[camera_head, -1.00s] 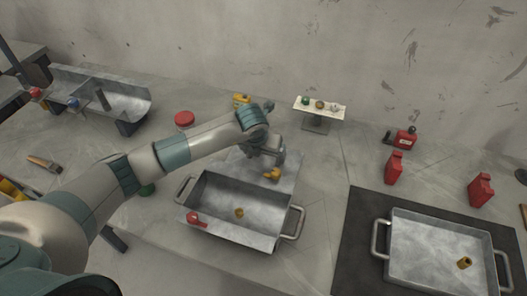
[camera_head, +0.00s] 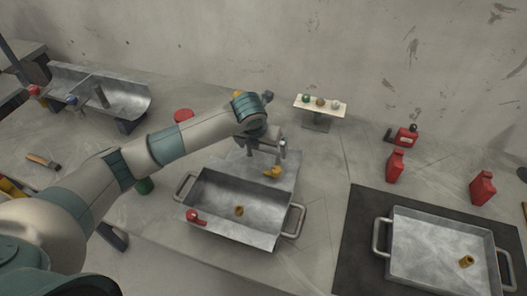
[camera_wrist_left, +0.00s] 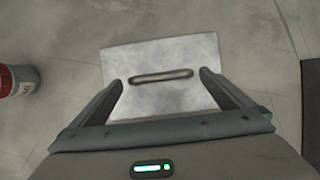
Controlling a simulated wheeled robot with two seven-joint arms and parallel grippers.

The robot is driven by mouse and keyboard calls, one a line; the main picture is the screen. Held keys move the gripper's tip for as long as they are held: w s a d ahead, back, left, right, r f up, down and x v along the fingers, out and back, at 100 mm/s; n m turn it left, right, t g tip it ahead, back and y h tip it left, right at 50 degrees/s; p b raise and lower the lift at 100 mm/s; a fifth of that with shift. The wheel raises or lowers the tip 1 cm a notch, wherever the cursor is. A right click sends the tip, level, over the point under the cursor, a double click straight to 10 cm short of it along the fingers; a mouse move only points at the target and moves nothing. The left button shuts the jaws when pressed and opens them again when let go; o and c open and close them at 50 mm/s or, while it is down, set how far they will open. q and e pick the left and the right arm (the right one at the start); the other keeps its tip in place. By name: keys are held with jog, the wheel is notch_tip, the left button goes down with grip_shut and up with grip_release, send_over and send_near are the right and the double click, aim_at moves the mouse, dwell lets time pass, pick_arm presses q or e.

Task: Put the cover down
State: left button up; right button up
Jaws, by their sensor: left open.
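The cover (camera_head: 286,164) is a flat grey metal plate lying on the floor-grey surface just behind the metal bin. In the left wrist view the cover (camera_wrist_left: 160,50) shows whole in outline, with a bar handle (camera_wrist_left: 160,76) across its middle. My left gripper (camera_head: 272,150) is over the cover, pointing down. In the left wrist view its open fingers (camera_wrist_left: 162,80) stand to either side of the handle, with nothing held. I cannot tell the exact height above the handle. My right gripper is not in view.
The open metal bin (camera_head: 220,222) with a red valve (camera_head: 196,217) stands in front of the cover. A yellow fitting (camera_head: 272,171) shows by the cover. A shallow tray (camera_head: 440,240) sits on a dark mat at right. Red containers (camera_head: 395,166) stand behind it.

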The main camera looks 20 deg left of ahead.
pick_arm(q)
jog(key=b+v, duration=0.2)
jog(key=v, duration=0.6)
jog(key=shift+r, duration=0.25)
jog(key=shift+s, duration=0.1)
